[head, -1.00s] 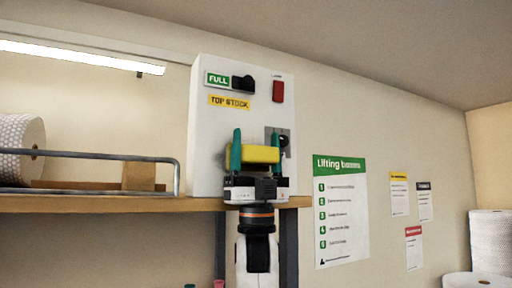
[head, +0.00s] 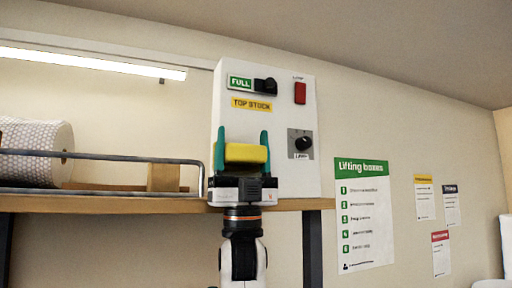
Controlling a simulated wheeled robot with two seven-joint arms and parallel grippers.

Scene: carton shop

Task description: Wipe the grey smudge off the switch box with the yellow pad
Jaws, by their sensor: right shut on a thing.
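The white switch box (head: 285,190) stands upright on the wooden shelf against the wall. It carries a green FULL label, a yellow TOP STOCK label, a red switch (head: 300,93) and a black knob (head: 303,143) on a grey square patch (head: 293,135). I cannot make out a separate grey smudge; the pad and gripper hide the box's lower left face. My right gripper (head: 243,138), with green fingers pointing up, is shut on the yellow pad (head: 246,154) in front of that part. Whether the pad touches the box I cannot tell. My left gripper is not in view.
The wooden shelf (head: 120,205) has a metal rail (head: 130,156) along its front. A white textured roll (head: 35,150) and a cardboard piece (head: 163,178) are on it, left of the box. A Lifting boxes poster (head: 364,215) and smaller notices hang on the wall at right.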

